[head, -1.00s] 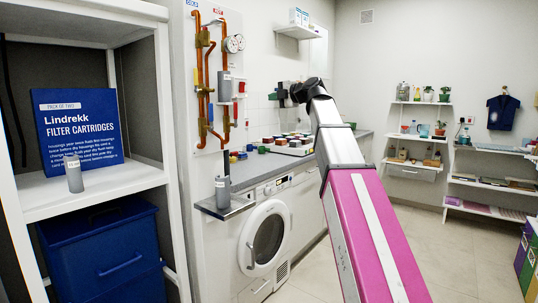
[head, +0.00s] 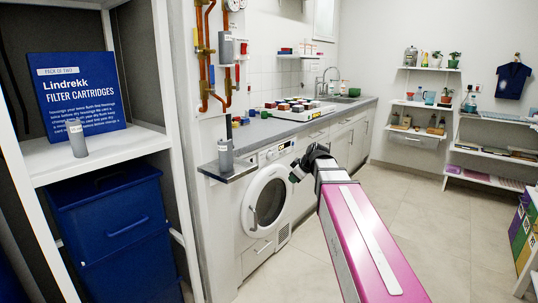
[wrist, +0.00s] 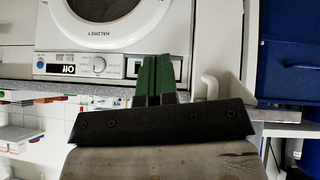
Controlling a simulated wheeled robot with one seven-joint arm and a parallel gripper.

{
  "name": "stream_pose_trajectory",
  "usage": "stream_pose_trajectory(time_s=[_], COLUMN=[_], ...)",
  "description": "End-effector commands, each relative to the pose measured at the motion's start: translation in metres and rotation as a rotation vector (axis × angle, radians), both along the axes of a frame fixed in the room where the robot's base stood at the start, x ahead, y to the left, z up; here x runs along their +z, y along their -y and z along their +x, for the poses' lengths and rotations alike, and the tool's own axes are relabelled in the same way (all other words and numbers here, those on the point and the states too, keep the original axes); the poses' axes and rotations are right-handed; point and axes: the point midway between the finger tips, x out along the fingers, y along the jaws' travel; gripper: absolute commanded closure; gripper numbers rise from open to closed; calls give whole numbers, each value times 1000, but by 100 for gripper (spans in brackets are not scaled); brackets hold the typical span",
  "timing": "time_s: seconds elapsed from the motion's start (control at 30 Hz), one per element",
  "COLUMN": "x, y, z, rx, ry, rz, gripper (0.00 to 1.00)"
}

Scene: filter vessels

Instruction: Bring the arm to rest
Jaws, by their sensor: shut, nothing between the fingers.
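My arm, with a pink link, reaches forward from the bottom of the head view. My gripper (head: 295,174) is at its far end, low in front of the washing machine (head: 266,205) and close to the right of its round door in the picture. In the wrist view the green fingers of my gripper (wrist: 154,78) are together with nothing between them. Behind them the wrist view shows the washing machine's control panel (wrist: 106,66), upside down. I cannot tell the exact gap between fingers and machine.
A white shelf unit (head: 95,155) with a blue box (head: 75,93) and blue bin (head: 107,232) stands at left. The floor (head: 400,200) at right is clear.

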Motion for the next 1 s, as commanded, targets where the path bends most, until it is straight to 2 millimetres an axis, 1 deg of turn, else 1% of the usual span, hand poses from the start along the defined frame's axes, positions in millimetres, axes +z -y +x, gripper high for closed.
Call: stream_pose_trajectory(time_s=[0.03, 0.1, 0.17, 0.2, 0.27, 0.4, 0.47, 0.5, 0.6, 0.7, 0.8, 0.9, 1.0], x=[-25, -53, -77, -92, -114, -163, -182, -194, -222, -243, -257, -266, -269], y=[5, 12, 19, 23, 29, 44, 51, 55, 66, 75, 81, 85, 87], z=[-14, -27, -40, -49, -63, -99, -115, -126, -153, -176, -193, -203, -207], rx=[-52, -131, -200, -248, -319, -492, -567, -619, -744, -853, -934, -984, -1005], ry=[-60, -138, -201, -243, -303, -431, -479, -510, -579, -628, -659, -676, -682], rz=[-1, -4, -8, -12, -20, -46, -60, -71, -99, -125, -146, -158, -165], gripper=[100, 100, 100, 100, 100, 100, 100, 100, 100, 100, 100, 100, 100])
